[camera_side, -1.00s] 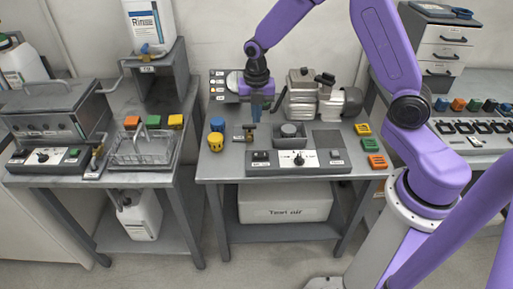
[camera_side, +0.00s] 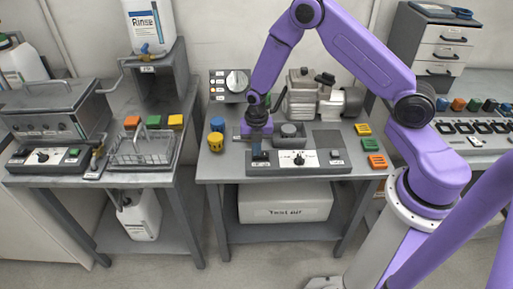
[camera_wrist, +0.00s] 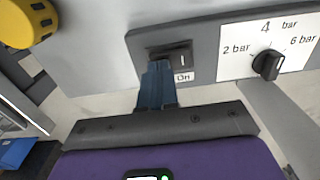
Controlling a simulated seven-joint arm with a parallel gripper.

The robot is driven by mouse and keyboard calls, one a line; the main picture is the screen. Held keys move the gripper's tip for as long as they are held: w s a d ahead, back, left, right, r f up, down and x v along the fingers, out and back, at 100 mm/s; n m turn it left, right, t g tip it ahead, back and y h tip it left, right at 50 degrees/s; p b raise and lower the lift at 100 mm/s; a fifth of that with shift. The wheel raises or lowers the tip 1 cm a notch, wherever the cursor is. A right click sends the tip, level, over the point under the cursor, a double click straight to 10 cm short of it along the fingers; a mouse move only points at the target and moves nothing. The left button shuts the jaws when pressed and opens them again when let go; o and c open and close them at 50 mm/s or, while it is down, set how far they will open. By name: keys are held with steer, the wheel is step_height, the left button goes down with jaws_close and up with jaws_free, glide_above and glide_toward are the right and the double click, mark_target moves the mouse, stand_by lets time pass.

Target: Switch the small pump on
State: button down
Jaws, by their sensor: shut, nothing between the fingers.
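A grey control panel (camera_side: 320,168) sits at the front of the middle table. At its left end is a black rocker switch (camera_wrist: 180,55), partly hidden by my fingers, with a partly covered white label (camera_wrist: 183,76) below it. My gripper (camera_side: 260,156) is shut and empty, pointing down at the switch. In the wrist view its blue fingertips (camera_wrist: 158,65) overlap the switch's left part; I cannot tell whether they touch it. A grey pump machine (camera_side: 302,95) stands at the back of the same table.
A black pressure dial (camera_wrist: 267,64) on a white plate marked 2, 4 and 6 bar is right of the switch. A yellow knob (camera_side: 215,142) and a blue knob (camera_side: 217,125) stand left. Coloured blocks (camera_side: 375,161) line the table's right edge.

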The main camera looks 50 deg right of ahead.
steer(key=shift+f, duration=0.15)
steer(key=shift+a+f, duration=0.1)
steer(key=shift+f, duration=0.05)
stand_by(0.4)
steer(key=shift+s+d, duration=0.15)
steer(key=shift+d, duration=0.05)
steer(key=shift+s+d+r, duration=0.3)
steer(key=shift+s+d, duration=0.1)
step_height(320, 180, up, 14)
steer(key=w+a, duration=0.1)
steer(key=shift+w+a, duration=0.25)
steer(key=shift+w, duration=0.05)
stand_by(0.4)
steer(key=shift+f, duration=0.1)
